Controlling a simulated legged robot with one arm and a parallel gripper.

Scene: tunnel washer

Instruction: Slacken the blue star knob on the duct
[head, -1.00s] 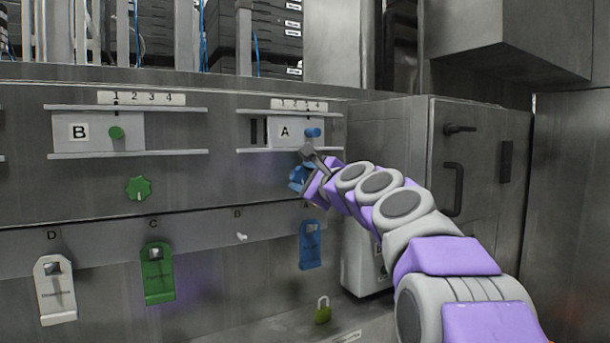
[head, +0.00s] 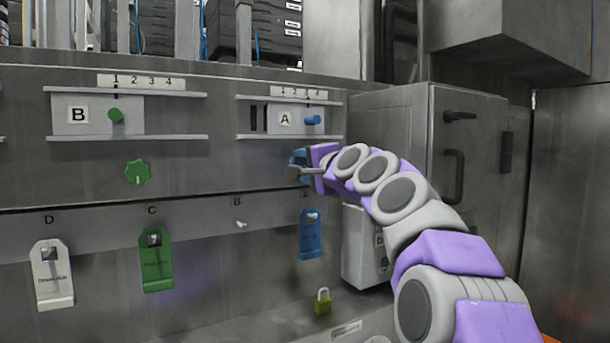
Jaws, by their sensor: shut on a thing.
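The blue star knob (head: 297,161) sits on the grey duct panel below the slide plate marked A (head: 284,119). It is mostly hidden behind my gripper. My gripper (head: 296,171) is at the end of my purple and grey arm, which reaches in from the lower right. Its fingers are at the knob and shut on it, with one dark finger showing across the knob's lower front. Slide A carries a blue peg (head: 313,120) at its right end, under a 1 to 4 scale.
To the left are slide B (head: 78,114) and a green star knob (head: 138,172). Below hang white (head: 52,274), green (head: 156,261) and blue (head: 310,236) tags. A padlock (head: 322,301) is beneath. A grey cabinet (head: 400,125) stands right of the panel.

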